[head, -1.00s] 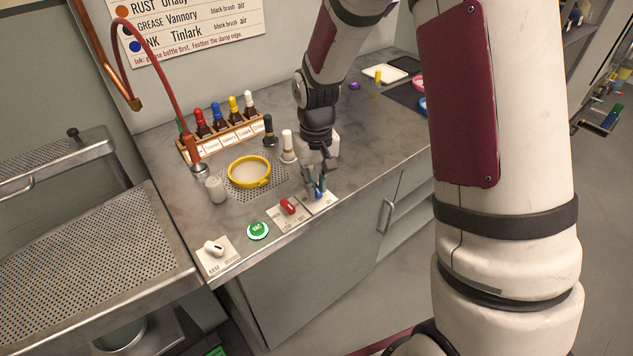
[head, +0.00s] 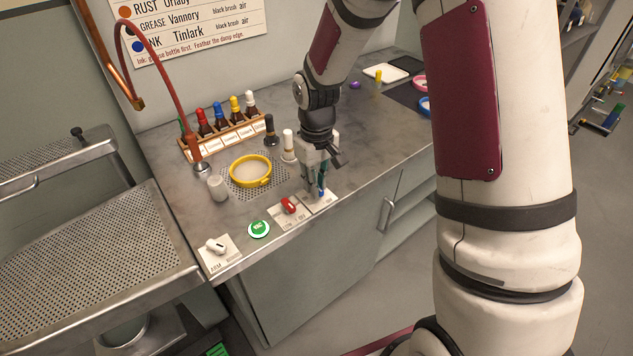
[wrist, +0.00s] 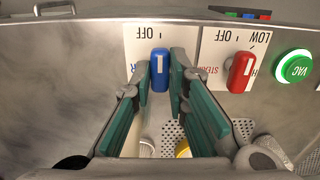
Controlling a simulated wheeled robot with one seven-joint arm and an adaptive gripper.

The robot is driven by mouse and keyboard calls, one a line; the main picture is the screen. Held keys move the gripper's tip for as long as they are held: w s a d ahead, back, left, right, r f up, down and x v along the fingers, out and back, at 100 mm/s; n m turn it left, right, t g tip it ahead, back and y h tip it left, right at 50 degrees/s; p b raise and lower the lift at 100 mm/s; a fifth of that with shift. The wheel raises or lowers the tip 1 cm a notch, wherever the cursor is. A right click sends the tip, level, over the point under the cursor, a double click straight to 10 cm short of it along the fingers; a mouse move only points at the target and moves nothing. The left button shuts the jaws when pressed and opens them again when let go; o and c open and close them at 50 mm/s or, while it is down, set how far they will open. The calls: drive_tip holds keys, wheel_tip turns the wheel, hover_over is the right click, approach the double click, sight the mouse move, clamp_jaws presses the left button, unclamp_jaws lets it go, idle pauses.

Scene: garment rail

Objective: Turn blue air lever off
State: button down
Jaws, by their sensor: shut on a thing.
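The blue air lever (wrist: 160,70) stands on a white label plate (wrist: 138,45) near the bench's front edge. In the wrist view its white line points up the picture, with OFF lettering just up and left of it. My gripper (wrist: 161,82) has its green-padded fingers on both sides of the lever, shut on it. In the head view my gripper (head: 321,190) reaches down over the lever, of which only a little blue shows between the fingers. The rest of the plate's lettering is partly hidden by the fingers.
A red lever (head: 289,205) on its own plate is close beside, then a green VAC button (head: 259,229) and a white knob (head: 215,246).

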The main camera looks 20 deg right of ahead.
drive_tip(key=c, duration=1.6)
unclamp_jaws()
drive_tip(key=shift+o, duration=0.2)
wheel_tip(320, 180, up, 12)
drive_tip(key=s+r+m+t, duration=0.2)
drive_tip(key=s+r, duration=0.8)
drive_tip(key=s, duration=0.2)
drive_tip(key=s+r+m+t, duration=0.1)
drive_tip(key=s+r+t, duration=0.1)
drive_tip(key=s, duration=1.1)
drive_tip(key=shift+s+d+m, duration=0.3)
drive_tip(key=shift+s+m, duration=0.05)
drive_tip(key=shift+m, duration=0.05)
